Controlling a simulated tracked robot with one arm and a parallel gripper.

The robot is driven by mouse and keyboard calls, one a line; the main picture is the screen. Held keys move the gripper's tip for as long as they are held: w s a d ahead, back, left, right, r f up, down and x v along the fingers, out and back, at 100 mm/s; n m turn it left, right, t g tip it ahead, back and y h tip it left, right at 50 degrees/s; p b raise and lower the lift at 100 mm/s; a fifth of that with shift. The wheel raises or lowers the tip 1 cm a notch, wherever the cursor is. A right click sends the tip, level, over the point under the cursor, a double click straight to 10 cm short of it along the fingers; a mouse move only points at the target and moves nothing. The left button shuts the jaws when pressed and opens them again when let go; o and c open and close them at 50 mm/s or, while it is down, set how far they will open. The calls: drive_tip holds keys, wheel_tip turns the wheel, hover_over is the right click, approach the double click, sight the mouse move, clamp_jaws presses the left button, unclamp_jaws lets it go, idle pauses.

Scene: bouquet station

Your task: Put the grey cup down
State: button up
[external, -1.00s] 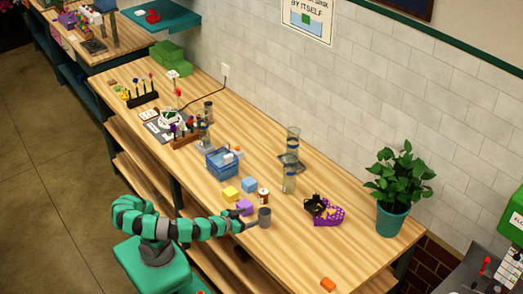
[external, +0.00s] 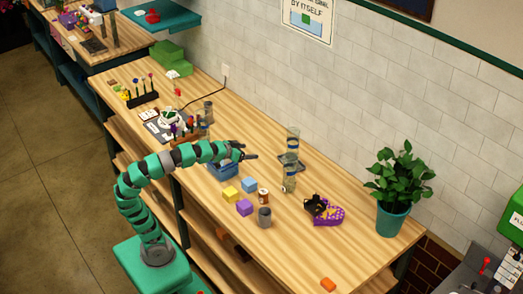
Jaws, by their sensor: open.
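The grey cup (external: 264,218) stands upright on the wooden table near its front edge. Nothing touches it from above. My gripper (external: 250,156) is open and empty, raised over the table up and to the left of the cup, well apart from it.
A purple tray (external: 327,214) with a black object and a potted plant (external: 394,190) stand to the right. The table's front right is mostly clear.

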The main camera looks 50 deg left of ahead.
drive_tip(key=s+a+r+t, duration=0.1)
drive_tip(key=a+r+t, duration=0.1)
drive_tip(key=a+r, duration=0.9)
drive_tip(key=a, duration=0.3)
drive_tip(key=shift+a+r+y, duration=0.3)
